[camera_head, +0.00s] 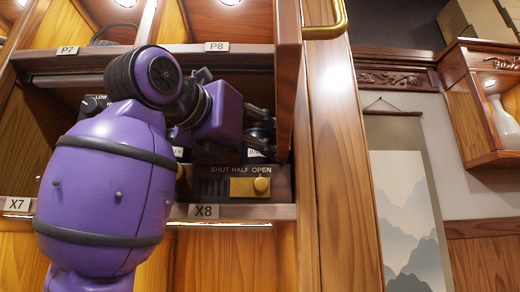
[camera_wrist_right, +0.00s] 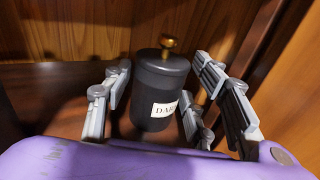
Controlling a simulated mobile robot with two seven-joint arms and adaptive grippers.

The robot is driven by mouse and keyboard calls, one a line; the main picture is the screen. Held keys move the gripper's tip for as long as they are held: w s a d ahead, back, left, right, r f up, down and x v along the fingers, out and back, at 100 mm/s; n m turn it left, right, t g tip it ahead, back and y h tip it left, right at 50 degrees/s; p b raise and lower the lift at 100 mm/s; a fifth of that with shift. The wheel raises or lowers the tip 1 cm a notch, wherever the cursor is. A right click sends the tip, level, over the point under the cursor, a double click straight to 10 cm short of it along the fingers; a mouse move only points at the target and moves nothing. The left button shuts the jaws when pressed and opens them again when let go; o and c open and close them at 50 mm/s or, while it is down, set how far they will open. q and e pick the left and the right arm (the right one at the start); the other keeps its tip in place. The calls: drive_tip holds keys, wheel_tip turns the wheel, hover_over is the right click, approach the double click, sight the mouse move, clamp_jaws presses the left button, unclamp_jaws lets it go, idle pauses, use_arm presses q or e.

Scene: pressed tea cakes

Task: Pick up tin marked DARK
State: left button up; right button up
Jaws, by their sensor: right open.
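The tin marked DARK (camera_wrist_right: 150,82) is a black cylinder with a brass knob on its lid and a white label, its last letters turned out of sight. In the right wrist view it stands upright between the spread fingers of my right gripper (camera_wrist_right: 163,98). Gaps show on both sides, so the gripper is open and not closed on it. In the head view my right gripper (camera_head: 262,132) reaches into the shelf bay above the X8 label, where dark tins are partly hidden by my arm. My left gripper is not in view.
Wooden walls enclose the tin in the right wrist view. In the head view, an upright wooden door or panel (camera_head: 288,80) stands close right of my gripper. Below is a brass slider (camera_head: 249,187) marked SHUT HALF OPEN. A vase (camera_head: 503,122) stands far right.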

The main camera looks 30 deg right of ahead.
drive_tip(key=shift+w+d, duration=0.25)
drive_tip(key=shift+d, duration=0.3)
drive_tip(key=shift+a, duration=0.1)
drive_tip(key=shift+c, duration=1.2)
drive_tip(key=c, duration=0.7)
drive_tip(key=shift+c, duration=0.2)
